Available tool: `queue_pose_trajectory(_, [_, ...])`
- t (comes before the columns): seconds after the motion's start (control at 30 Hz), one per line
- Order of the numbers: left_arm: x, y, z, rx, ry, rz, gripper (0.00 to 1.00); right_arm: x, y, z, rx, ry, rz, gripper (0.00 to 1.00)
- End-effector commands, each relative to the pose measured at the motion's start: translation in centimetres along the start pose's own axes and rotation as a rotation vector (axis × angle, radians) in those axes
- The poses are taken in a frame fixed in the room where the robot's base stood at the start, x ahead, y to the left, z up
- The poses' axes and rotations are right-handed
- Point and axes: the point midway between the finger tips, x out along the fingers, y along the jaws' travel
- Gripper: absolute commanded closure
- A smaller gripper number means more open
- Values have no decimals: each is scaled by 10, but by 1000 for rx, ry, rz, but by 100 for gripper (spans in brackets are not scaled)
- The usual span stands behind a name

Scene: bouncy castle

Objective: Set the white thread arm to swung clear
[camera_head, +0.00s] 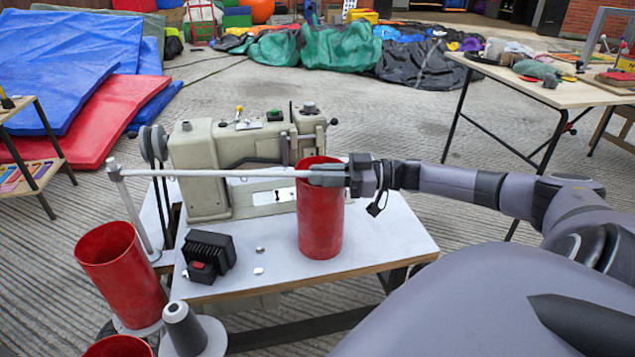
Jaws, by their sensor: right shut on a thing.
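The white thread arm (215,173) is a thin rod that runs level from a grey joint on top of an upright post (135,210) at the left of the sewing table. It crosses in front of the cream sewing machine (205,150). My right gripper (322,176) reaches in from the right and is shut on the rod's free right end. The gripper hides that end. It overlaps the upper part of a red cylinder (320,225) standing on the table; I cannot tell whether they touch. My left gripper is not in view.
A black box with a red button (208,255) stands on the table top (370,235). A red cylinder (123,270) and a grey cone (185,325) stand at the front left. A wooden table (540,90) is at the right, blue and red mats (90,120) at the left.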

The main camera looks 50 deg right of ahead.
Motion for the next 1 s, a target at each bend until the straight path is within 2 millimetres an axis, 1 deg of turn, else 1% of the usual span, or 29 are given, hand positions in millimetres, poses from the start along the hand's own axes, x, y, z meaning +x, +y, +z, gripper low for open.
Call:
queue_pose_trajectory(0.2, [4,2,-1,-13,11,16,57,-3,3,1,1,0,-9,100])
queue_pose_trajectory(0.67, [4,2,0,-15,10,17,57,-4,4,1,2,1,-12,100])
queue_pose_trajectory(0.7, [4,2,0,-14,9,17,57,-4,4,1,2,1,-12,82])
queue_pose_trajectory(0.77, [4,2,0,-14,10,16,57,-4,4,1,2,1,-12,63])
queue_pose_trajectory(0.8, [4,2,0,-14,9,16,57,-4,4,1,2,1,-12,60])
queue_pose_trajectory(1.0, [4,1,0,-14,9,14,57,-4,4,1,1,1,-11,60])
